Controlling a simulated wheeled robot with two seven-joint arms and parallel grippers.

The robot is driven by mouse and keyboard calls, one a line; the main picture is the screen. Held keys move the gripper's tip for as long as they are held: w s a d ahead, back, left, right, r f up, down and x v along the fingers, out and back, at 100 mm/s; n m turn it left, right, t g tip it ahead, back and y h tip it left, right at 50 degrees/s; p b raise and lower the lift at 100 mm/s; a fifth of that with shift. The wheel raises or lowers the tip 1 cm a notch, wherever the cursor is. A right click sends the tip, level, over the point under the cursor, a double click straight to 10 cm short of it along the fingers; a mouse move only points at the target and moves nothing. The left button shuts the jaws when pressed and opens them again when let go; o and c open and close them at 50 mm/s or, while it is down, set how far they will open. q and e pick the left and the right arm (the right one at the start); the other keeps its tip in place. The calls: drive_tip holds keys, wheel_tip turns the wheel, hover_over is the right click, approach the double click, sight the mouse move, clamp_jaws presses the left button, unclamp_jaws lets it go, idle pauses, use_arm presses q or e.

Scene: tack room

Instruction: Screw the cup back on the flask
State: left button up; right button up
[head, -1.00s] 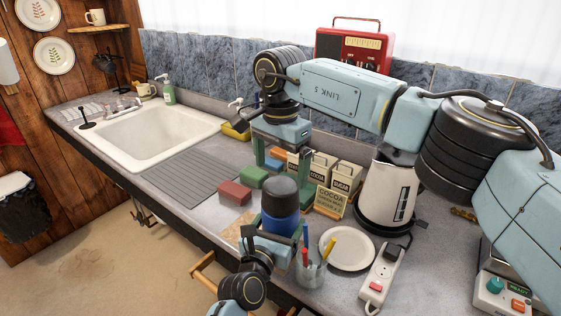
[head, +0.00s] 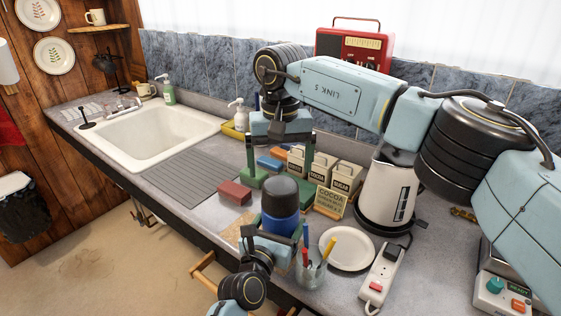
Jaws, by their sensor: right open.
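The flask (head: 280,224) stands upright near the counter's front edge, with a blue body. A dark grey cup (head: 281,190) sits over its top; I cannot tell how tightly. My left gripper (head: 271,228) comes in from the front, low at the flask, with its jaws about the blue body; the flask hides most of the fingers, and it looks closed on it. My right gripper (head: 280,174) points down, open and empty, its two green fingers spread wide. In the picture it is above and behind the cup, apart from it.
Coloured blocks (head: 235,193) and labelled canisters (head: 346,176) stand behind the flask. A white kettle (head: 386,194) is to the right. A glass of pens (head: 309,273), a plate (head: 348,248) and a power strip (head: 380,277) crowd the right side. The ribbed drainer (head: 186,176) is clear.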

sight(281, 184)
drive_tip(key=shift+f, duration=4)
